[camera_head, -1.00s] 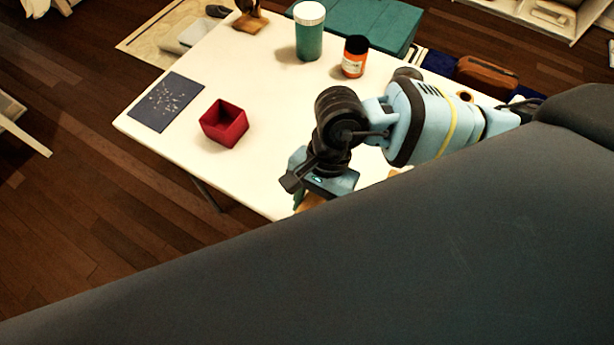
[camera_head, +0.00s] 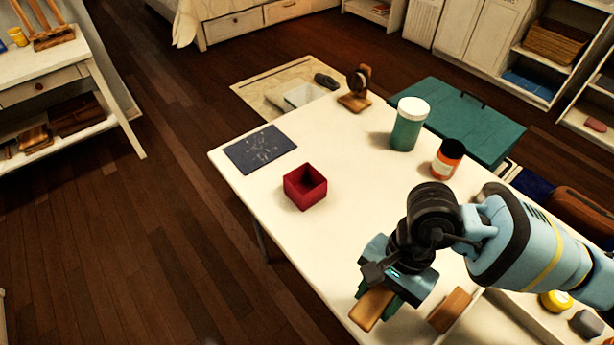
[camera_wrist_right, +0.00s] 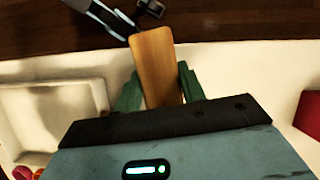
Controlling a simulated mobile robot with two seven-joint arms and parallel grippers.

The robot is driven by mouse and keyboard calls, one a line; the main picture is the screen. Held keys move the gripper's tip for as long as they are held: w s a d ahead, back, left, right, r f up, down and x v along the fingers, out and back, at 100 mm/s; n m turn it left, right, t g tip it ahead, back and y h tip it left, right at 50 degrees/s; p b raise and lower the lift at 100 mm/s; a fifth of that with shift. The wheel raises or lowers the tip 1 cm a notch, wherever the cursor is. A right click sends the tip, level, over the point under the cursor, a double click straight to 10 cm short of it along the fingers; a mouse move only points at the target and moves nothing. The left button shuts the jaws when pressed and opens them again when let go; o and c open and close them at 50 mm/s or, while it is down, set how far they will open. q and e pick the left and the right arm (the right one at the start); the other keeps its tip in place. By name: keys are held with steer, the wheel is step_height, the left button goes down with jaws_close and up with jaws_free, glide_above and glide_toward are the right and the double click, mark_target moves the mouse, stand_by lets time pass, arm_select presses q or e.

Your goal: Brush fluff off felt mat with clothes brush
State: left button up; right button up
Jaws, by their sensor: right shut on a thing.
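My right gripper (camera_head: 385,298) is shut on a wooden brush handle (camera_head: 370,308), above the near part of the white table. In the right wrist view the same handle (camera_wrist_right: 155,65) sticks out between the two green fingers; bristles cannot be made out. The dark blue-grey felt mat (camera_head: 245,156) lies flat at the table's far left corner, well away from the gripper. Pale fluff (camera_head: 262,147) is scattered over the mat. My left gripper is not in the head view.
A red open box (camera_head: 305,187) stands between mat and gripper. A green jar (camera_head: 409,124), an orange bottle (camera_head: 447,159) and a wooden stand (camera_head: 356,90) are farther back. A wooden block (camera_head: 450,309) lies right of the gripper, near a tray with a yellow item (camera_head: 555,301).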

steer(key=w+d+r+n+g+h, duration=0.1)
steer(key=w+d+r+n+h, duration=0.2)
steer(key=w+d+r+n, duration=0.2)
steer(key=d+r+n, duration=0.3)
steer(key=d+r, duration=0.1)
steer(key=shift+w+d+n, duration=0.15)
steer(key=shift+d+n, duration=0.05)
steer(key=shift+n, duration=0.1)
